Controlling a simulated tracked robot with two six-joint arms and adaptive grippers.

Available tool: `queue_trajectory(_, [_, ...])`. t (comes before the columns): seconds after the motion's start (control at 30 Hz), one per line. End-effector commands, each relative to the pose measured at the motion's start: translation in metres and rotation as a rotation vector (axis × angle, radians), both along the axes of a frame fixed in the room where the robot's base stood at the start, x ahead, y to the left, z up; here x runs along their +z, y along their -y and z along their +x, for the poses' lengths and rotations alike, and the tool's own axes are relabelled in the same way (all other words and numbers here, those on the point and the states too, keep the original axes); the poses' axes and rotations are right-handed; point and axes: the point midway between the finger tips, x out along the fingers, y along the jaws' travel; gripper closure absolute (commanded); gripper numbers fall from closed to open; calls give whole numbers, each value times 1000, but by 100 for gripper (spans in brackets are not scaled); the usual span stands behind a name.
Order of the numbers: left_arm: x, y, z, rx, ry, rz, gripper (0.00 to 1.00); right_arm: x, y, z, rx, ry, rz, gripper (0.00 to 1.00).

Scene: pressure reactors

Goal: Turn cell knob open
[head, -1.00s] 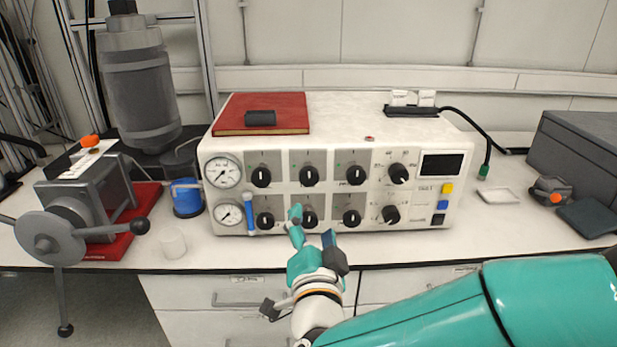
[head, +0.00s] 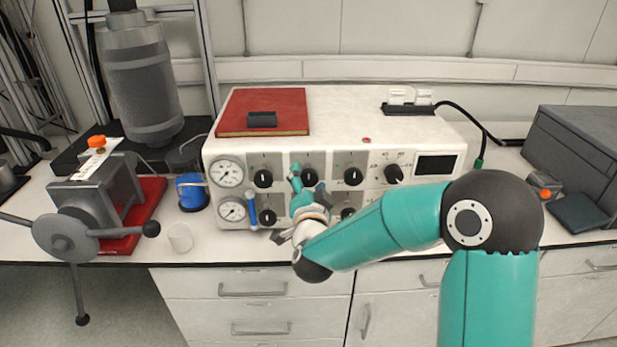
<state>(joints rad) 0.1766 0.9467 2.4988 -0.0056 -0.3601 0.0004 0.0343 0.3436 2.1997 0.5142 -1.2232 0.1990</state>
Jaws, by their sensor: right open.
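The white control box has two rows of black knobs on its front panel (head: 282,178). The upper row shows a left knob (head: 263,178), a middle knob (head: 310,177), a right knob (head: 353,177) and a knob further right (head: 393,174). Their labels are too small to read, so I cannot tell which is the cell knob. My right gripper (head: 307,184) is open at the panel, its fingertips just below and left of the upper middle knob. Contact cannot be told. It hides the lower middle knob. The lower left knob (head: 265,217) shows. My left gripper is not in view.
Two gauges (head: 227,173) and a blue tube (head: 251,210) are at the panel's left. A red book (head: 285,100) lies on top of the box. A grey clamp device with a handwheel (head: 62,236) and a blue-topped container (head: 191,192) stand left. My right arm covers the panel's lower right.

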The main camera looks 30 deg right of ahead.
Motion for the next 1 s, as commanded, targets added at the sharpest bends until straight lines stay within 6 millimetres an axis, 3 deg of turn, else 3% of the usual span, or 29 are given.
queue_trajectory(0.3, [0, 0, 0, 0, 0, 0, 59, 0, 0, 2, 1, 0, 0, 31])
queue_trajectory(0.67, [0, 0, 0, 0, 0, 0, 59, 0, 0, 2, 1, -1, 0, 90])
queue_trajectory(1.0, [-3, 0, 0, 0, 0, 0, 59, -2, 0, 2, -1, -23, -34, 90])
